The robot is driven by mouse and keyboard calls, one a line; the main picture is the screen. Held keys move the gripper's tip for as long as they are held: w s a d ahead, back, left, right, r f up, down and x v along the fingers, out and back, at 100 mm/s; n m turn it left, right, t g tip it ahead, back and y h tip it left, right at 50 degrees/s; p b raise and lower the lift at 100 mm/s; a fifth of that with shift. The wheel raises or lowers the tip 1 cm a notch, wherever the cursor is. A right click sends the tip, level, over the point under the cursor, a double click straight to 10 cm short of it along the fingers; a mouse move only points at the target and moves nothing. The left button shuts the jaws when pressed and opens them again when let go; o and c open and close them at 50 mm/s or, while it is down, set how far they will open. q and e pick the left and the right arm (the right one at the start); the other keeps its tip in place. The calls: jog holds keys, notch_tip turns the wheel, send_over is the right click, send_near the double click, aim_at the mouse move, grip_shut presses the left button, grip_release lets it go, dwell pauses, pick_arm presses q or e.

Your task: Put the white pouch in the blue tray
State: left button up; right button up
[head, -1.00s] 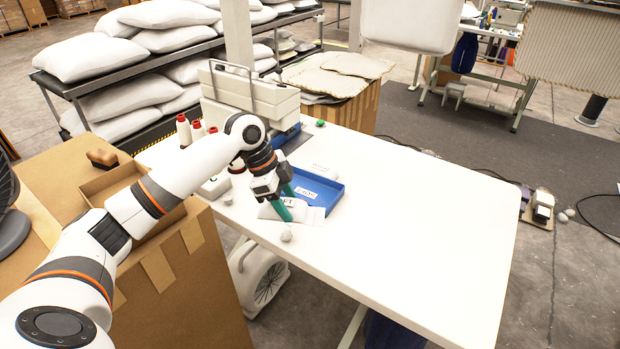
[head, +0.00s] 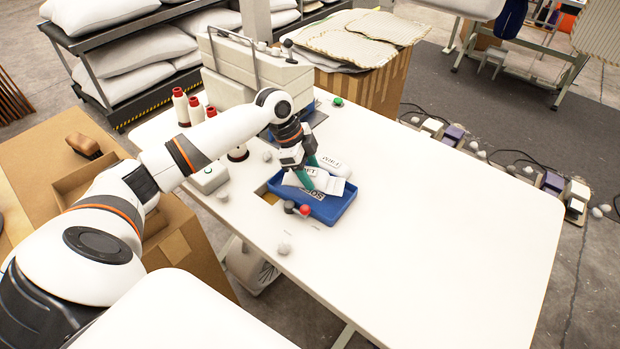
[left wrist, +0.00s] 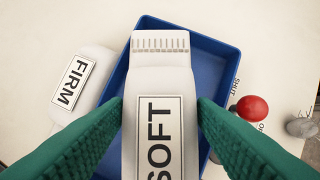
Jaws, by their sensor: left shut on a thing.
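The white pouch (left wrist: 160,100), labelled SOFT, is between the green fingers of my left gripper (head: 310,168), which is shut on it. In the head view the pouch (head: 326,183) is over the blue tray (head: 338,213). In the left wrist view the blue tray (left wrist: 212,50) lies beneath the pouch, which covers its middle. I cannot tell whether the pouch touches the tray floor. A second white pouch labelled FIRM (left wrist: 82,82) lies on the table outside the tray; it also shows in the head view (head: 334,166). My right gripper is not in view.
A red ball-shaped knob (head: 305,210) and a dark knob (head: 289,206) stand close by the tray's near-left side. Red-capped white spools (head: 181,106) and a large pale machine (head: 255,75) stand behind the arm. The table's right side (head: 450,220) is clear.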

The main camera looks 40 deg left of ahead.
pick_arm(q)
notch_tip(320, 180, down, 4)
jog(key=shift+w+r+p, duration=0.1)
jog(key=shift+p, duration=0.3)
jog(key=o, duration=1)
jog(key=shift+c, duration=0.2)
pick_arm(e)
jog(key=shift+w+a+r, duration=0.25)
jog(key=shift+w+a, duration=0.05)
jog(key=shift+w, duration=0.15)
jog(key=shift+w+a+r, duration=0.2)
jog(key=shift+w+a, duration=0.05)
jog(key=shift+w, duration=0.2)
pick_arm(q)
jog(key=b+v, duration=0.2)
jog(key=v, duration=1)
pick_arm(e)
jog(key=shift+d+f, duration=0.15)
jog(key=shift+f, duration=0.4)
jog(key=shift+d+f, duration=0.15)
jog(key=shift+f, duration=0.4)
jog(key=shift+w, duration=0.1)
